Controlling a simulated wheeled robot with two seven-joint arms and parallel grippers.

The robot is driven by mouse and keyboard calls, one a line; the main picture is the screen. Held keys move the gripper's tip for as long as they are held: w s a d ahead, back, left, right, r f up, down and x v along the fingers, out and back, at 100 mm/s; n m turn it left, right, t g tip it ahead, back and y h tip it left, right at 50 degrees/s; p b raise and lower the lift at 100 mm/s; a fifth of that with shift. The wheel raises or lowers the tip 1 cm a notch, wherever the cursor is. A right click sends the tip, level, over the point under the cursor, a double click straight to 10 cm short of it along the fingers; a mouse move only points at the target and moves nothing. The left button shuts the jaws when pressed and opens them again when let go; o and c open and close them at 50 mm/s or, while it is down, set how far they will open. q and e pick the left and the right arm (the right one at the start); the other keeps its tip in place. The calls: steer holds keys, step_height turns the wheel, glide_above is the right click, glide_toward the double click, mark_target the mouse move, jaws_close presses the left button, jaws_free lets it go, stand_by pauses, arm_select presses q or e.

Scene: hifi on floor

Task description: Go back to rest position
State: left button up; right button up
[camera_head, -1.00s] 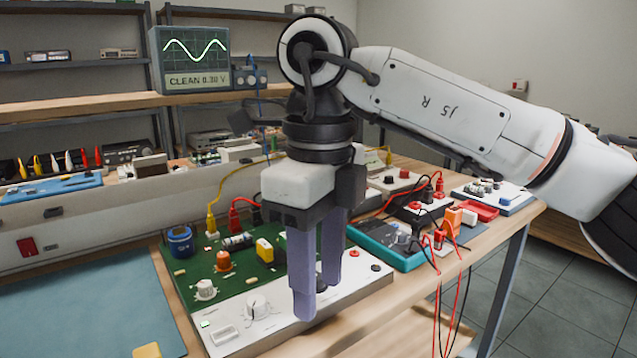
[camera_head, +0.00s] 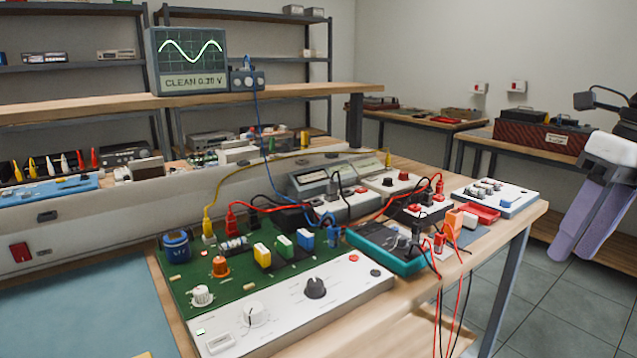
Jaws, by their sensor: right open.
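My right gripper (camera_head: 577,232) is at the right edge of the head view, off the bench and above the tiled floor. Its two purple fingers point down and to the left, and it holds nothing. Its arm is mostly cut off by the picture edge. My left gripper is not in view. The green circuit board with its white front panel (camera_head: 340,288) lies on the bench with its knobs uncovered. The scope screen (camera_head: 188,58) on the shelf shows a sine wave and the words CLEAN and a voltage.
A teal meter (camera_head: 388,249) with red and black leads sits right of the board, leads hanging over the bench edge. A blue mat (camera_head: 80,305) lies at left. Floor (camera_head: 570,300) at right is open.

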steer(key=a+f+m+t+y, duration=0.25)
steer(key=a+f+y, duration=0.5)
steer(key=a, duration=0.45)
steer(key=a+f+m+t+y, duration=0.1)
steer(key=a+f+m+y, duration=0.2)
steer(key=a+f+y, duration=0.5)
steer(key=s+d+f+m+t+h, duration=0.2)
steer(key=d+f+m+t+h, duration=0.2)
steer(key=f+m+h, duration=0.35)
steer(key=s+d+f+m+t+h, duration=0.2)
steer(key=d+f+m+t+h, duration=0.2)
steer(key=f+m, duration=0.6)
steer(key=s+d+f+m+g+h, duration=0.3)
steer(key=s+d+f, duration=0.1)
steer(key=s+f, duration=0.35)
steer(key=s+d+f+m+g+h, duration=0.25)
steer(key=s+d+f, duration=0.25)
steer(key=s+f, duration=0.3)
steer(key=a+r+m+t+y, duration=0.2)
steer(key=a+m, duration=0.7)
steer(key=a, duration=1)
arm_select(q)
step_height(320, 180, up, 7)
steer(key=p, duration=0.9)
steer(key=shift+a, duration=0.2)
arm_select(e)
step_height(320, 180, up, 6)
steer(key=s+d, duration=0.1)
steer(key=shift+r+n, duration=0.2)
steer(key=shift+n, duration=0.15)
